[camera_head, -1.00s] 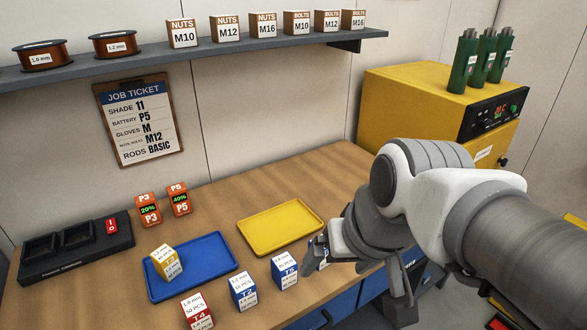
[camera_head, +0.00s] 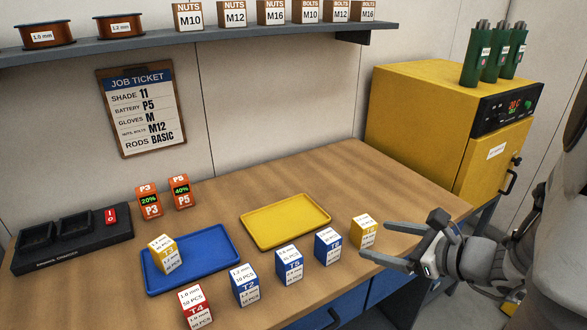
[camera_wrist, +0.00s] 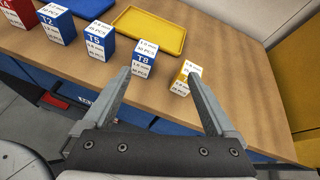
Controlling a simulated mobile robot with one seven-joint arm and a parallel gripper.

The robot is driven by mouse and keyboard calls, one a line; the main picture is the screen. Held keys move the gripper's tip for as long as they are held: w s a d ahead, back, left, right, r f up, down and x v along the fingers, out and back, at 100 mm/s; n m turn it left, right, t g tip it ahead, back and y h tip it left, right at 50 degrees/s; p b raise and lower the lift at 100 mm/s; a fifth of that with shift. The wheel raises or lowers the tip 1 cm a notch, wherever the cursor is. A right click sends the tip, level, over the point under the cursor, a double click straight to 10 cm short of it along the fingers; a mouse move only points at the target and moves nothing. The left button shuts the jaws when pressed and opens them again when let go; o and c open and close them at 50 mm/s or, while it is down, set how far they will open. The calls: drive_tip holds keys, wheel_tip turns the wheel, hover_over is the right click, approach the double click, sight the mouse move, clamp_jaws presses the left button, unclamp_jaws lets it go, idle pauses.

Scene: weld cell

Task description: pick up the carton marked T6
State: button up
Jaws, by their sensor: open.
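A yellow-and-white carton (camera_head: 363,232) stands on the bench near its right front edge; its mark looks like T6 but is small and hard to read. The wrist view shows it too (camera_wrist: 182,81), partly covered by the right finger. My gripper (camera_head: 378,242) is open and empty, just right of and in front of this carton, its fingers pointing left towards it. In the wrist view the fingertips (camera_wrist: 159,73) are spread, with the carton near the right tip and the blue T8 carton (camera_wrist: 143,58) near the left.
Blue cartons T5 (camera_head: 289,265) and T2 (camera_head: 244,286) and red T4 (camera_head: 195,308) stand in a row to the left. A yellow tray (camera_head: 312,207) lies behind them. A blue tray (camera_head: 217,272) holds another yellow carton (camera_head: 163,254). A yellow cabinet (camera_head: 415,110) stands at back right.

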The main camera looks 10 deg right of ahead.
sight(368, 231)
drive_tip(key=d+f+m+t+h, duration=0.2)
drive_tip(key=d+f+m, duration=0.1)
drive_tip(key=d+m, duration=0.2)
drive_tip(key=b+x, duration=0.3)
drive_tip(key=x, duration=0.7)
drive_tip(key=shift+w+a+f, duration=0.2)
drive_tip(key=shift+w+f, duration=0.05)
drive_tip(key=shift+h, duration=0.3)
drive_tip(key=shift+d+b+x, duration=0.15)
drive_tip(key=shift+b+x, duration=0.2)
drive_tip(key=shift+x, duration=1.2)
drive_tip(key=shift+d+b+x, duration=0.15)
drive_tip(key=shift+b+x, duration=0.15)
drive_tip(key=shift+x, duration=1.25)
clamp_jaws()
